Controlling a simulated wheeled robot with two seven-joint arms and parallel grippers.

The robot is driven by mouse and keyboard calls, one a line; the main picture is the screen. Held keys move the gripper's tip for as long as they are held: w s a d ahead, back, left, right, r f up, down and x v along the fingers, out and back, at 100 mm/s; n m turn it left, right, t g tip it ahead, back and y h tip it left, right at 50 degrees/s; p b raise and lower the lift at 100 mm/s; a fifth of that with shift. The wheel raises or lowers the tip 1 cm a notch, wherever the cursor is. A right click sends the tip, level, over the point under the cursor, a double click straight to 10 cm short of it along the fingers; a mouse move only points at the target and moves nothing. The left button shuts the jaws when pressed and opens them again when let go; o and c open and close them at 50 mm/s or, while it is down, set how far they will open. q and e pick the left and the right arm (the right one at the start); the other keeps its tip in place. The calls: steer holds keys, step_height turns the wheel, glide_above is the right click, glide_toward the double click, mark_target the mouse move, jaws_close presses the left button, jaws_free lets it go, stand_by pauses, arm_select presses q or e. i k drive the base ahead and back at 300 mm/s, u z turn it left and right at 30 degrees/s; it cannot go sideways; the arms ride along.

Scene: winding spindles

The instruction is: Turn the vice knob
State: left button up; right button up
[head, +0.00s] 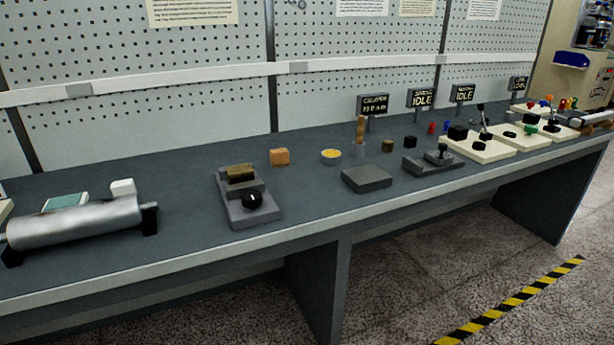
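The vice (243,207) is a grey block on the dark bench top, left of the picture's middle. A brass-coloured piece (240,172) sits at its back part. The black round vice knob (252,198) is on its front part, with a small light mark on it. Neither of my grippers shows in the head view, so nothing of mine is touching the vice or knob here.
A silver cylinder (75,224) lies on black supports at the left. An orange block (279,156), a yellow-topped cup (331,156) and a flat grey block (366,179) stand right of the vice. The bench's front edge (200,254) is clear.

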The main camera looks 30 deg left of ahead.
mark_target(251, 198)
steer(key=u, duration=0.4)
steer(key=i, duration=0.9)
steer(key=u, duration=0.8)
